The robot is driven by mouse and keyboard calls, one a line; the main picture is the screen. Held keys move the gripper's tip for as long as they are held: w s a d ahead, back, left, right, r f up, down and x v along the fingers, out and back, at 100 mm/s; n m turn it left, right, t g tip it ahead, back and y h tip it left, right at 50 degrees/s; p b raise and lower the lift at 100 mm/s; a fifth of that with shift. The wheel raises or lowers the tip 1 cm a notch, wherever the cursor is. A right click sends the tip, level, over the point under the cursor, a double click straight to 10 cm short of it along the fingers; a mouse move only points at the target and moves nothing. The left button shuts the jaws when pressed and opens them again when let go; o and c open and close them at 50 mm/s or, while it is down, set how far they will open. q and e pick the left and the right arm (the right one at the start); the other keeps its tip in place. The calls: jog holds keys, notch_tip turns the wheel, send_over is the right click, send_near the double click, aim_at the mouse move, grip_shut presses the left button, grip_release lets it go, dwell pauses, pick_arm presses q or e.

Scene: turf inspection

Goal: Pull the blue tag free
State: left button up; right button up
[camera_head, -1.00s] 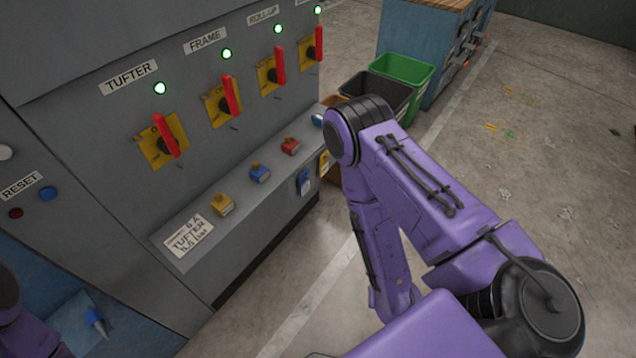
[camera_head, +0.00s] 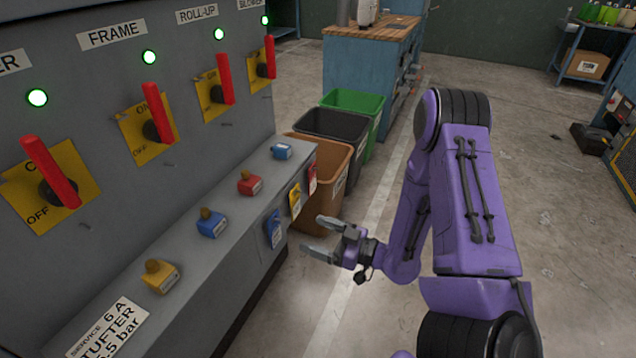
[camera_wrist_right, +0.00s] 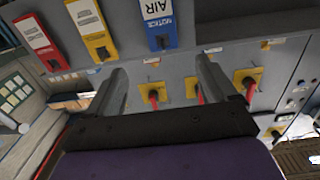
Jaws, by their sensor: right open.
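The blue tag (camera_head: 274,229) hangs on the front face of the grey ledge, left of a yellow tag (camera_head: 295,201) and a red tag (camera_head: 312,178). In the right wrist view the blue tag (camera_wrist_right: 159,22) hangs at the top, beyond and between my open fingers. My right gripper (camera_head: 312,236) is open and empty, a short way right of the blue tag and apart from it. It also shows in the right wrist view (camera_wrist_right: 160,75). My left gripper is not in view.
Brown (camera_head: 330,160), black and green bins stand behind my right gripper.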

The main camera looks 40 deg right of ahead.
aim_at(274, 230)
jog(key=x, duration=1)
jog(key=shift+a+r, duration=0.3)
jog(key=c, duration=1.1)
jog(key=shift+r, duration=0.1)
jog(key=shift+c, duration=0.2)
